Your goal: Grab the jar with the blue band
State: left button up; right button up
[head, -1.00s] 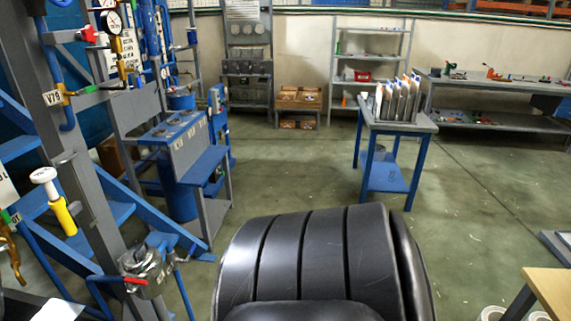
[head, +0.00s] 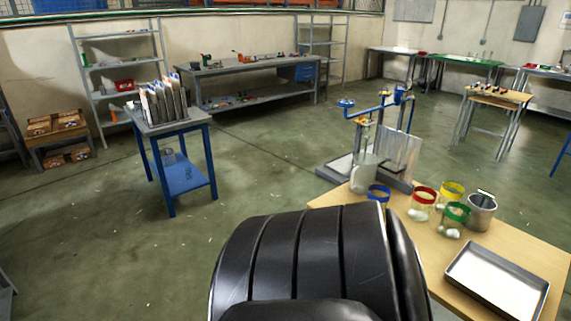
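The jar with the blue band (head: 379,193) stands on a light wooden table at the lower right of the head view. Its lower part is hidden behind my black body part in the foreground. To its right stand a jar with a red band (head: 423,203), one with a yellow band (head: 451,193) and one with a green band (head: 455,216). Whitish contents show in some of these jars. Neither of my grippers is in view.
The wooden table (head: 511,243) also holds a metal cup (head: 482,211) and a metal tray (head: 497,280). A metal stand (head: 379,140) with blue parts is behind the table. A blue-legged cart (head: 186,177) stands at left. Open floor lies between them.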

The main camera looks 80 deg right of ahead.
aim_at(381, 193)
jog(key=z, duration=2.15)
jog(key=k+l+z, duration=0.1)
jog(key=z, duration=0.3)
jog(key=l+z, duration=0.1)
jog(key=z, duration=0.3)
jog(key=k+l+z, duration=0.1)
jog(key=z, duration=0.3)
jog(key=l, duration=0.25)
jog(key=k+z, duration=0.05)
